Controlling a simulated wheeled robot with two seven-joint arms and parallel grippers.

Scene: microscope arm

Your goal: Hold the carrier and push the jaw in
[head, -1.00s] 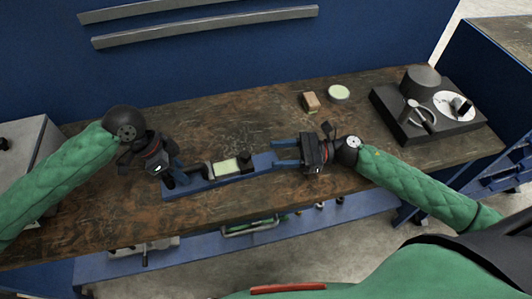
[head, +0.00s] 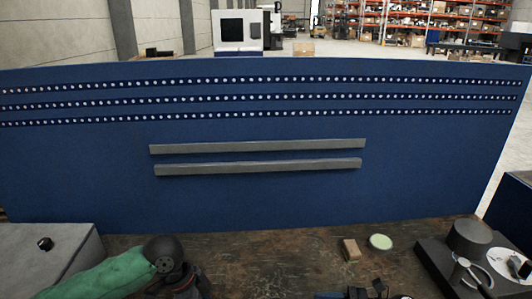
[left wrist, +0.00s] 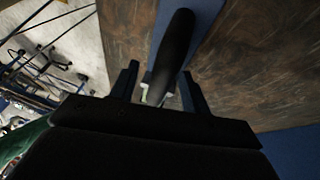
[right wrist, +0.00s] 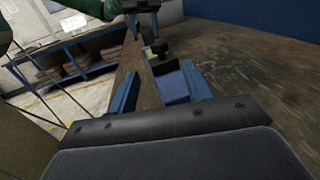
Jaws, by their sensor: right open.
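In the right wrist view the blue carrier (right wrist: 170,86) runs away from me, with a dark block and a pale piece (right wrist: 149,53) farther along. My right gripper (right wrist: 160,72) is open, its blue fingers on either side of the carrier's near end. I cannot tell whether they touch it. In the left wrist view my left gripper (left wrist: 160,72) has its fingers either side of a black rounded handle (left wrist: 175,45) with a pale metal base. Whether they grip it is unclear. The head view cuts off the carrier and the fingers.
On the brown bench (head: 260,255) are a small tan block (head: 351,250), a pale green round dish (head: 380,242) and a black fixture (head: 465,265) at the right. A grey box (head: 45,255) stands at the left. The blue back panel (head: 260,200) rises behind.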

